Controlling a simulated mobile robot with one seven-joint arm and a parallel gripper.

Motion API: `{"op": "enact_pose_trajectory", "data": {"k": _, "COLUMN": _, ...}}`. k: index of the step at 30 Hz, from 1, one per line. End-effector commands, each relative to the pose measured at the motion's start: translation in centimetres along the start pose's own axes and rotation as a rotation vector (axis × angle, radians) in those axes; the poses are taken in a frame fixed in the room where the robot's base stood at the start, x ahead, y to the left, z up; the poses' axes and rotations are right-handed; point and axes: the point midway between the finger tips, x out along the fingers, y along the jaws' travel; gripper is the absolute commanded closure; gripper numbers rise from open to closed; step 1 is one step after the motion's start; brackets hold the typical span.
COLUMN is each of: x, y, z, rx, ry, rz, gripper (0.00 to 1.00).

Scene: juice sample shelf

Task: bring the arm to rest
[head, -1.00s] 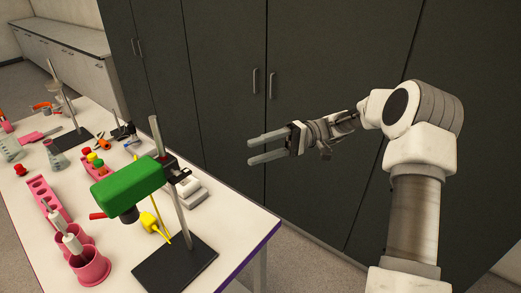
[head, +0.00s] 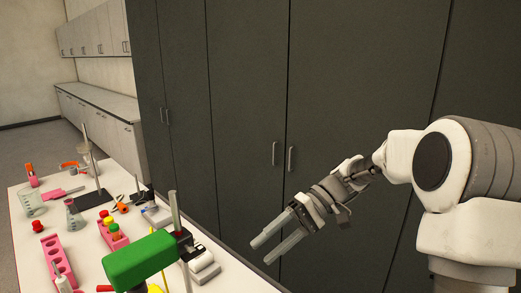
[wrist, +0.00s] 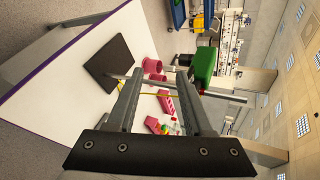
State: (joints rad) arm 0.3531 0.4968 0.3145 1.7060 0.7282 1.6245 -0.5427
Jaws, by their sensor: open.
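My gripper (head: 268,243) is open and empty in the head view. It hangs in the air to the right of the white table (head: 22,240), in front of dark cabinet doors. Its two grey fingers point left and down. In the wrist view the parted fingers of my gripper (wrist: 157,80) show with nothing held between them. My arm reaches in from the right edge of the head view.
The table carries a green device (head: 138,258) on a stand, a pink rack (head: 57,262), a flask (head: 74,216) and a beaker (head: 31,203). The dark cabinet (head: 245,120) stands behind. A black stand base (wrist: 107,62) shows in the wrist view.

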Motion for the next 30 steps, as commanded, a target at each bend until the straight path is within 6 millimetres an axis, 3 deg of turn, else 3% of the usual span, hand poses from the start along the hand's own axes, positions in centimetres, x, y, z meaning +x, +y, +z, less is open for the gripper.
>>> {"op": "enact_pose_trajectory", "data": {"k": 11, "x": 0.6, "y": -0.2, "z": 7.3, "rx": 0.094, "ry": 0.157, "rz": 0.496, "gripper": 0.48}}
{"op": "enact_pose_trajectory", "data": {"k": 21, "x": -1.1, "y": 0.7, "z": 13.8, "rx": 0.103, "ry": 0.410, "rz": 0.832, "gripper": 0.48}}
{"op": "enact_pose_trajectory", "data": {"k": 30, "x": -2.9, "y": 1.7, "z": 18.7, "rx": 0.050, "ry": 0.674, "rz": 1.019, "gripper": 0.48}}
